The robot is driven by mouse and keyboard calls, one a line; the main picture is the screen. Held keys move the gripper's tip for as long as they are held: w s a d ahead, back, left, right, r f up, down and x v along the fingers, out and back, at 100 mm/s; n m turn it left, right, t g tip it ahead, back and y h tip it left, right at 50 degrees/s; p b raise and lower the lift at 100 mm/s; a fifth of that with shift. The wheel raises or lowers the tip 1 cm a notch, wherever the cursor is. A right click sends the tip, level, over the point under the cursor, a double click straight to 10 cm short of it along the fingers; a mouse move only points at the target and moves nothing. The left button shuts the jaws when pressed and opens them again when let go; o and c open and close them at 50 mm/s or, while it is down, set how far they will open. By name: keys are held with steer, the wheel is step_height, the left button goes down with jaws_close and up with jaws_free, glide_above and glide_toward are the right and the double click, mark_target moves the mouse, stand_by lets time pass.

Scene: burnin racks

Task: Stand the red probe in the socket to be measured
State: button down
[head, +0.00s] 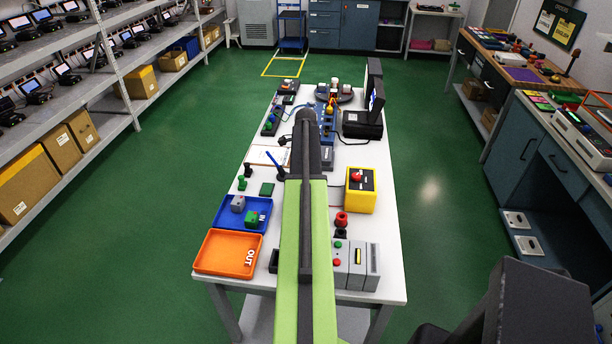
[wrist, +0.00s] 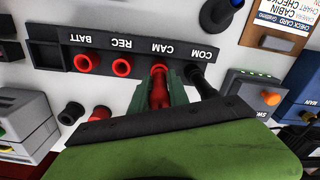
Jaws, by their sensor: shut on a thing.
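In the wrist view a dark socket strip (wrist: 48,56) bears the labels BATT, REC, CAM and COM. Red sockets show at BATT (wrist: 87,62) and REC (wrist: 121,67). My gripper (wrist: 162,84), with green fingers, is shut on the red probe (wrist: 158,93) at the CAM position. The probe's far end overlaps the red CAM socket; I cannot tell how deep it sits. A black probe or plug (wrist: 203,82) is at COM, just right of my fingers. In the head view my arm hides the gripper, the probe and the strip.
A red post (wrist: 102,113) and a black post (wrist: 72,112) stand left of my gripper. A grey box with an orange knob (wrist: 270,98) is close on the right. The bench also holds a blue tray (head: 222,222), an orange OUT tray (head: 215,252) and a yellow box (head: 360,203).

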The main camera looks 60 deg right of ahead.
steer(key=shift+f+b, duration=0.65)
steer(key=shift+f, duration=0.1)
steer(key=c, duration=1.2)
jaws_free()
steer(key=shift+o, duration=0.2)
step_height(320, 180, up, 18)
steer(key=p, duration=1.7)
steer(key=shift+f, duration=0.25)
steer(key=shift+a, duration=0.15)
